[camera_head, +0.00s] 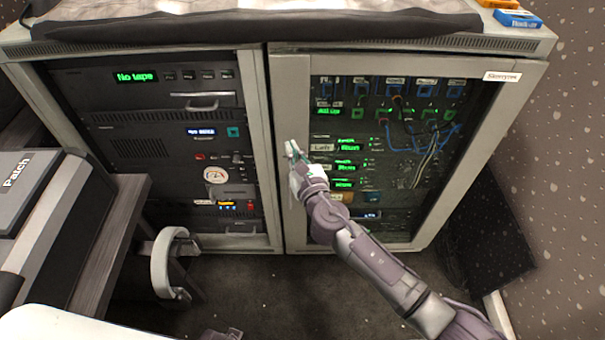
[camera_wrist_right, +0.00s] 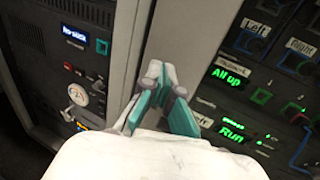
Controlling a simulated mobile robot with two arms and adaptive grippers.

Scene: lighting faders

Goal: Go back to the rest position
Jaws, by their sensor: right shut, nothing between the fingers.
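My right gripper (camera_head: 292,150) is in front of the two rack cabinets, near the pale frame post between them. It is shut with nothing between its fingers. In the right wrist view its teal and grey fingers (camera_wrist_right: 157,78) meet at the tips in front of the pale post (camera_wrist_right: 189,45). I cannot tell whether they touch the post. My right arm reaches in from the lower right of the head view.
The left rack (camera_head: 35,75) shows a "No tape" display (camera_head: 136,77). The right rack (camera_head: 527,90) holds patch cables and lit green labels. A desk (camera_head: 115,230) and chair arm (camera_head: 161,265) stand at left. Carpet (camera_head: 285,290) is clear below the racks.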

